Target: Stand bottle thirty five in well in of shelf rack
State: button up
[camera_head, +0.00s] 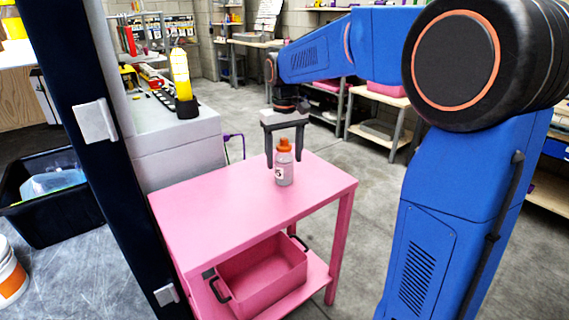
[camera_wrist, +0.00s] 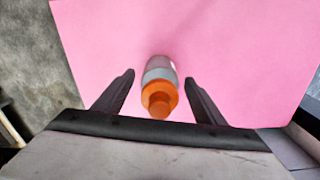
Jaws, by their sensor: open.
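A small clear-grey bottle (camera_head: 284,168) with an orange cap and a white label stands upright on the pink table (camera_head: 215,205). The label shows a dark mark, partly readable as a 5. My gripper (camera_head: 285,161) points down over the bottle, with one finger on each side of it. In the wrist view the bottle (camera_wrist: 160,85) stands between the open fingers of my gripper (camera_wrist: 160,82), with a gap on both sides. I cannot make out the shelf rack or its wells in either view.
A pink bin (camera_head: 262,275) with dark handles sits on the table's lower shelf. A grey cabinet (camera_head: 175,150) with a yellow object (camera_head: 181,75) on top adjoins the table at the left. A black tub (camera_head: 45,205) stands on the floor. The tabletop around the bottle is clear.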

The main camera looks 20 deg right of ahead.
aim_at(285, 139)
notch_tip(285, 139, up, 9)
jog(key=shift+r, duration=0.15)
jog(key=s+d+f+t, duration=0.1)
jog(key=s+f, duration=0.4)
jog(key=s, duration=0.5)
jog(key=s+d+f+m+t, duration=0.1)
jog(key=s+f, duration=0.4)
jog(key=s, duration=0.6)
jog(key=s+d+f+t, duration=0.2)
jog(key=s+f, duration=0.3)
jog(key=s, duration=0.5)
jog(key=shift+s+t, duration=0.4)
jog(key=shift+o, duration=0.3)
